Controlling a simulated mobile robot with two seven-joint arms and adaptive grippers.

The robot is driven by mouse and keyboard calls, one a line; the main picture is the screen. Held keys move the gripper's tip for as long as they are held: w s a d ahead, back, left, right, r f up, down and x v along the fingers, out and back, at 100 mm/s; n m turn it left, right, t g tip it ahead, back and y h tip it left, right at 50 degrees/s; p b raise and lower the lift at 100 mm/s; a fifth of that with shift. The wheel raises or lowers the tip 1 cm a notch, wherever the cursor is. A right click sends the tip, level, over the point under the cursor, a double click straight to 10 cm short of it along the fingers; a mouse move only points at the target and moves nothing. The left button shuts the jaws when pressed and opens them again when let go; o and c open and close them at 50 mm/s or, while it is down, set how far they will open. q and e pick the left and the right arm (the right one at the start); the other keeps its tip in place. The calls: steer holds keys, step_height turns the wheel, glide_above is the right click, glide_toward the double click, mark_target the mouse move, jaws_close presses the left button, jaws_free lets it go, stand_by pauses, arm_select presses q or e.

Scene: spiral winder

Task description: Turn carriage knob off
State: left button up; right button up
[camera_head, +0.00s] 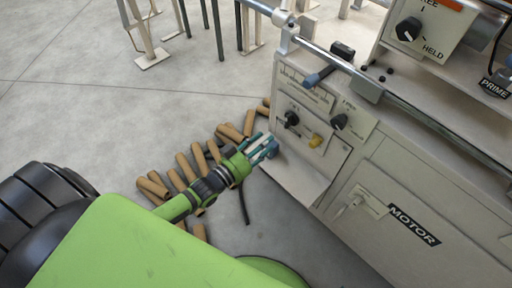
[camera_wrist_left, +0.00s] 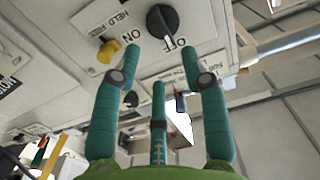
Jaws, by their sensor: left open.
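In the head view, a control panel on the grey machine has a left black knob (camera_head: 291,118), a right black knob (camera_head: 340,121) and a yellow knob (camera_head: 315,140). I cannot read which one is the carriage knob. My left gripper (camera_head: 268,145) is open and empty, beside the panel's lower left. In the left wrist view, a black knob (camera_wrist_left: 162,20) with ON and OFF labels lies beyond the spread teal fingers of my left gripper (camera_wrist_left: 160,66). The fingertips appear apart from it. The yellow knob (camera_wrist_left: 109,50) is left of it there. My right gripper is not in view.
A metal rail (camera_head: 330,57) runs along the machine above the panel. Another black knob (camera_head: 408,29) is on the upper box marked HELD. Several cardboard tubes (camera_head: 184,167) lie on the floor around my left arm. The floor at upper left is mostly clear.

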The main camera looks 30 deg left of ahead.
arm_select(q)
steer(key=shift+v, duration=1.5)
steer(key=s+a+f+n+g+y+p, duration=0.1)
steer(key=s+a+f+g+y+p, duration=0.1)
steer(key=s+f+g+p, duration=0.35)
steer(key=s+a+f+g+y+p, duration=0.25)
steer(key=s+f, duration=0.35)
steer(key=f, duration=0.5)
steer(key=s+d+f+g+y+p, duration=0.1)
steer(key=s+f+g+p, duration=0.1)
steer(key=s, duration=1)
steer(key=s+d+f+g+p, duration=0.1)
steer(key=s+f+g+p, duration=0.2)
steer(key=s, duration=1)
step_height(320, 180, down, 2)
steer(key=g, duration=0.3)
steer(key=shift+f+y+p, duration=0.25)
steer(key=shift+y+p, duration=0.05)
steer(key=shift+y, duration=0.05)
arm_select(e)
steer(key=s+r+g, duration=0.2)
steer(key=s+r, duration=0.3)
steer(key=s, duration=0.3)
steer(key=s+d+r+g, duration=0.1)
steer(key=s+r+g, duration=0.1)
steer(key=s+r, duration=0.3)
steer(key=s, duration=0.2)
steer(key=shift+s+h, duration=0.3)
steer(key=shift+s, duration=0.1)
